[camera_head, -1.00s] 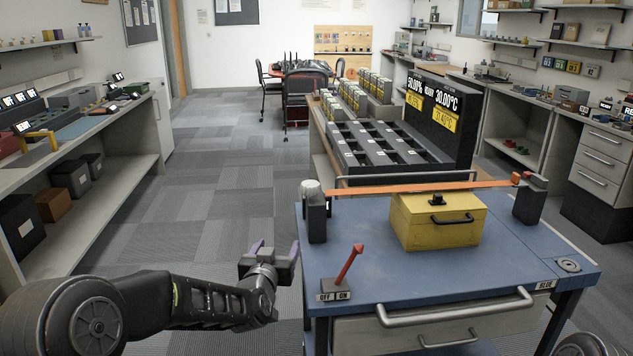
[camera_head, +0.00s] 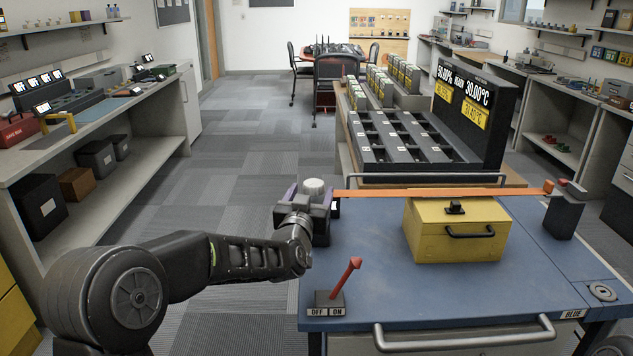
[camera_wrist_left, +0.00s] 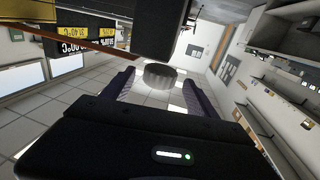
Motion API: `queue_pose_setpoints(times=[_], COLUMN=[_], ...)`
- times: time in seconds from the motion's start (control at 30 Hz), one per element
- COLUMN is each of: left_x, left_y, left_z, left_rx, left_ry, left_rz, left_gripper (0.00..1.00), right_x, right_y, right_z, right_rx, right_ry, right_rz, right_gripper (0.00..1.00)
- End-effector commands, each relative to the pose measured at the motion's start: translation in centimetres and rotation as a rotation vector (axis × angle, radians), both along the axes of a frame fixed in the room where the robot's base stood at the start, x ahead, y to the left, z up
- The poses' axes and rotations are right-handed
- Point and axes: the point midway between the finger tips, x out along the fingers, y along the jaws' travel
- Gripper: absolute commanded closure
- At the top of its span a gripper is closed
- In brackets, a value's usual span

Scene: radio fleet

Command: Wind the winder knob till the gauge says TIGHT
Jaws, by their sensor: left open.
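The pale ribbed winder knob (camera_head: 314,187) tops a dark post (camera_head: 321,233) at the left edge of the blue bench. An orange strap (camera_head: 375,194) runs from this post across a yellow box (camera_head: 455,240) to a second post (camera_head: 563,216). My left gripper (camera_head: 309,193) is open at the knob, its purple fingers either side. In the left wrist view the knob (camera_wrist_left: 160,75) sits between the open fingertips, with gaps visible on both sides. A small pale patch on the post may be the gauge; I cannot read it. My right gripper is out of view.
A red lever (camera_head: 346,277) on an OFF/ON base stands at the blue bench's (camera_head: 400,295) front left. A dark rack (camera_head: 415,145) stands behind the bench. Open floor (camera_head: 240,190) lies left of it, then a side counter (camera_head: 95,140).

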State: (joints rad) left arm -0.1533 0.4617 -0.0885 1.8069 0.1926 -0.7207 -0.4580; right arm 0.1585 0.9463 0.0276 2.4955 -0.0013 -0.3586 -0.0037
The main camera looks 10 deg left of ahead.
Motion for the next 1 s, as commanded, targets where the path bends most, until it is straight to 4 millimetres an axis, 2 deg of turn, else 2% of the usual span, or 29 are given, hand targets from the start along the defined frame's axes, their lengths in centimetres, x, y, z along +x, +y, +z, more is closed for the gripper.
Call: queue_pose_setpoints(times=[0.2,0.4,0.77,1.0], left_x=[3.4,5.7,6.3,6.2], left_y=[0.2,0.3,0.3,0.3], left_z=[0.0,0.0,0.0,0.0], left_rx=[0.0,0.0,-0.001,-0.001], left_ry=[0.001,0.001,0.001,0.001], left_rz=[0.0,0.0,-0.001,-0.001], left_gripper=[0.32,0.32,0.32,0.51], right_x=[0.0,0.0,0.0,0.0], right_y=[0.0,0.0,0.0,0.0], right_z=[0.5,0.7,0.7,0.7], right_rx=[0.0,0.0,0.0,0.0], right_ry=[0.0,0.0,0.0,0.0], right_rz=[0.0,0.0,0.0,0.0], right_gripper=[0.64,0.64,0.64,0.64])
